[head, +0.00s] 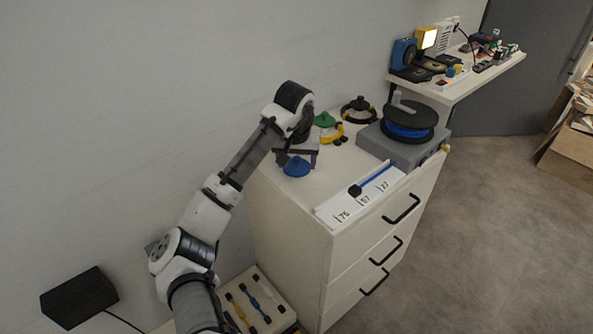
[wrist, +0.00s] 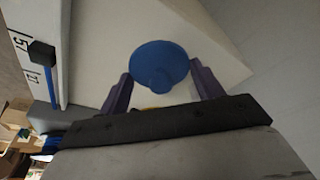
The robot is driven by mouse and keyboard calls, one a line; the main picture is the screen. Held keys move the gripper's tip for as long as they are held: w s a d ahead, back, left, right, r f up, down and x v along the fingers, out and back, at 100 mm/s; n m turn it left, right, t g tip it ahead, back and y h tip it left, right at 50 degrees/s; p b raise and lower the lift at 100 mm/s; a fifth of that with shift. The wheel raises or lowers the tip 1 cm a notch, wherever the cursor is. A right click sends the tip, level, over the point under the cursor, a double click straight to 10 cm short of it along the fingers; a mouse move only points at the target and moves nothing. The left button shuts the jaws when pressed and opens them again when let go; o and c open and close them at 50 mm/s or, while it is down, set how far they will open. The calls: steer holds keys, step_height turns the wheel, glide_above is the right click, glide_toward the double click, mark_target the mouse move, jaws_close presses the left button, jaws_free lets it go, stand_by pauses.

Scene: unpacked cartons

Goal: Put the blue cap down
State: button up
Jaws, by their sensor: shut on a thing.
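The blue cap (head: 296,168) is a round disc with a small knob, at the left end of the white cabinet's top (head: 350,157). My gripper (head: 297,157) is right above it, pointing down. In the wrist view the blue cap (wrist: 160,58) sits between the two purple fingers of my gripper (wrist: 161,74), which are shut on it. The pale cabinet top (wrist: 105,30) shows behind the cap. I cannot tell whether the cap touches the top or hangs just above it.
Behind stand a green cap (head: 325,119) with a yellow ring and a black cap (head: 358,104). A numbered white strip (head: 345,207) with a blue rod lies along the front edge. Bare top lies between.

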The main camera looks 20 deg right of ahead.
mark_target(296, 168)
steer(key=shift+f, duration=1.8)
steer(key=shift+f, duration=0.15)
steer(key=o, duration=0.9)
steer(key=shift+o, duration=0.2)
steer(key=v, duration=1.2)
